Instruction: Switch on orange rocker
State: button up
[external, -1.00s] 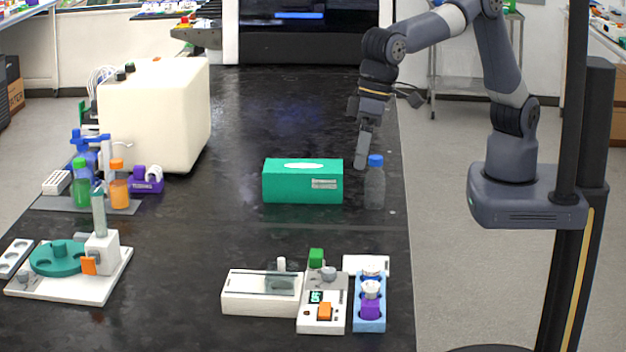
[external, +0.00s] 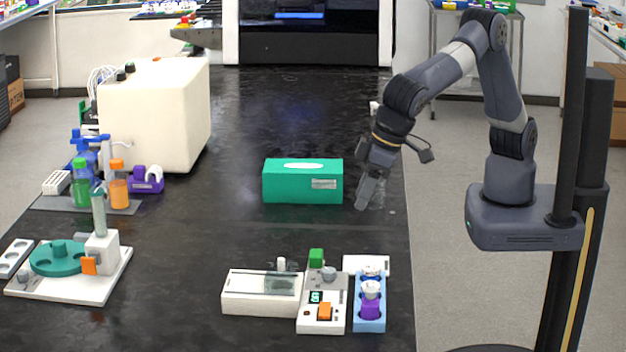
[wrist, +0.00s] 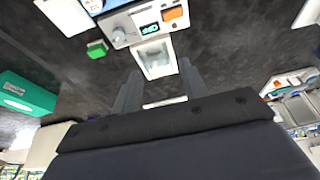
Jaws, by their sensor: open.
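The orange rocker (external: 325,311) sits on the front of a small white-grey unit (external: 309,325) with a dark display (external: 315,296) at the table's near side. In the wrist view the orange rocker (wrist: 172,14) is at the top, beside the green-lit display (wrist: 149,29). My gripper (external: 367,193) is open and empty, above the table behind and right of the unit, apart from it. In the wrist view its two fingers (wrist: 160,88) point towards the white box with a clear window (wrist: 153,57), adjoining the unit.
A blue rack (external: 370,322) with a purple-based vial stands right of the unit. A green block (external: 316,258) is behind it. A teal box (external: 302,186) lies left of my gripper. A turntable device (external: 57,258) stands far left.

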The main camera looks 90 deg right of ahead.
jog(key=a+f+t+b, duration=0.1)
jog(key=f+b, duration=0.1)
jog(key=f, duration=0.1)
jog(key=s+a+f+t+h+b, duration=0.1)
jog(key=a+f+b, duration=0.1)
jog(key=f+b, duration=0.1)
jog(key=a+f+t+b, duration=0.1)
jog(key=f+t+b, duration=0.1)
jog(key=f+b, duration=0.1)
jog(key=shift+s+a+f+n+h, duration=0.25)
jog(key=shift+f+n+h, duration=0.05)
jog(key=shift+f, duration=0.3)
grip_shut()
jog(key=shift+s+a+f+t+b, duration=0.25)
jog(key=shift+a+t+b, duration=0.2)
jog(key=shift+b, duration=0.25)
